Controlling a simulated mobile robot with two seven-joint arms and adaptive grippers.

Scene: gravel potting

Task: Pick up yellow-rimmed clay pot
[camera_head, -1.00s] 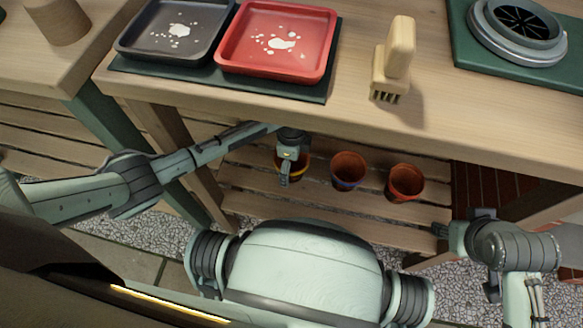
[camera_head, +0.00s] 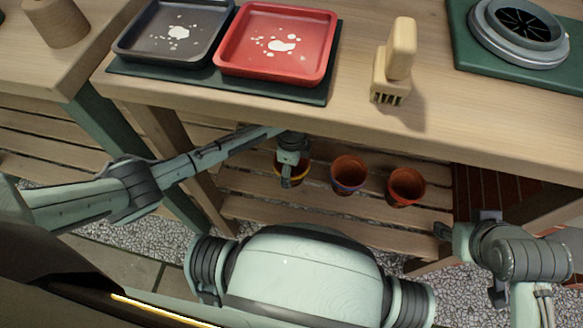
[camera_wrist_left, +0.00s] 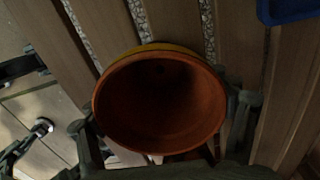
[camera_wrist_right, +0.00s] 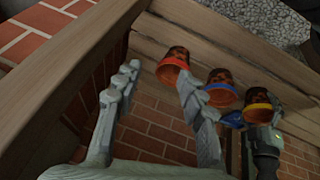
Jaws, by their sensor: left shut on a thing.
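The yellow-rimmed clay pot (camera_head: 304,174) is on the slatted lower shelf under the bench, partly hidden behind my left gripper (camera_head: 287,180). My left gripper is shut on this pot. In the left wrist view the pot's open mouth (camera_wrist_left: 160,105) lies between the fingers, with a strip of yellow rim at its far edge. I cannot tell whether the pot is clear of the slats. My right gripper (camera_head: 443,231) is low at the right, empty; in the right wrist view its fingers (camera_wrist_right: 160,90) stand apart.
A blue-rimmed pot (camera_head: 348,175) and a red-rimmed pot (camera_head: 405,186) stand to the right on the shelf (camera_head: 330,205). The bench top (camera_head: 240,118) overhangs, carrying a dark tray (camera_head: 150,40), a red tray (camera_head: 318,60), and a brush (camera_head: 398,60). A bench leg (camera_head: 190,165) stands left.

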